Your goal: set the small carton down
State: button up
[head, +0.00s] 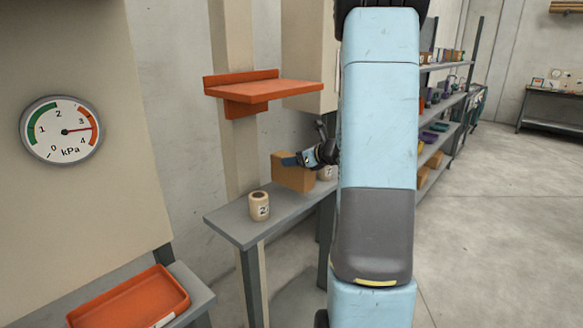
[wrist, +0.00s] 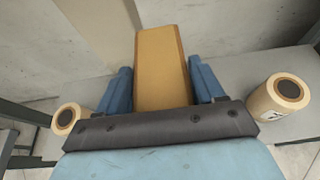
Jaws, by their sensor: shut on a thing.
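The small carton (head: 291,174) is a brown box at the narrow grey table in the head view. My gripper (head: 300,160) is shut on it. In the wrist view the carton (wrist: 162,70) stands between the two blue fingers of my gripper (wrist: 162,88). In the head view it is over the grey table top (head: 235,220), between two cream rolls. I cannot tell whether its underside touches the table. Part of my arm hides the right end of the table.
One cream roll (head: 259,206) stands at the table's front left. Another roll (head: 325,173) stands behind and right of the carton. An orange wall shelf (head: 265,90) hangs above. An orange tray (head: 130,300) lies at lower left. A shelving rack (head: 440,110) stands behind my arm.

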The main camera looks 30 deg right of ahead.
jog(key=shift+w+a, duration=0.25)
jog(key=shift+w, duration=0.55)
jog(key=shift+w+a+f, duration=0.15)
jog(key=shift+w, duration=0.15)
jog(key=shift+f, duration=1.6)
jog(key=shift+f, duration=0.1)
jog(key=o, duration=1.6)
jog(key=shift+o, duration=0.2)
